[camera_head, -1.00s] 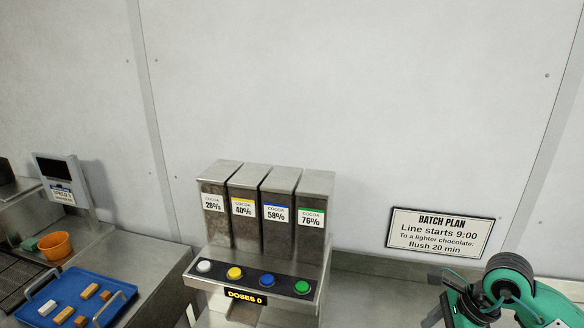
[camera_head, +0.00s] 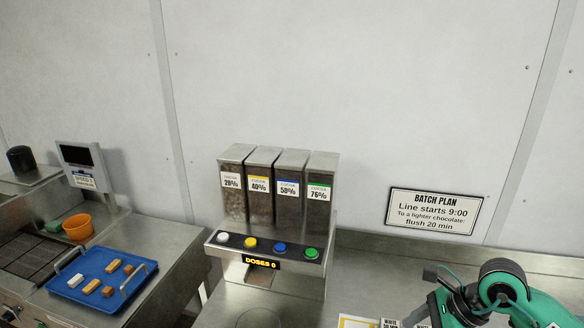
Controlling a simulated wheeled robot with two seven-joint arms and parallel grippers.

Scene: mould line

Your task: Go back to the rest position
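My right arm (camera_head: 505,285), green with dark joints, is at the lower right, over the counter below the wall sign. A dark, angular part at its left end shows, but I cannot make out the two fingertips or whether they hold anything. My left arm and gripper are not in the picture. The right arm is apart from the steel cocoa dispenser (camera_head: 270,240) in the middle.
The dispenser has several labelled hoppers, coloured buttons and a display (camera_head: 262,263) reading DOSES 0. A blue tray (camera_head: 75,271) with several small bars, an orange cup (camera_head: 77,227) and a screen (camera_head: 80,157) stand left. A batch plan sign (camera_head: 434,212) hangs behind. Cards (camera_head: 357,322) lie at the bottom edge.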

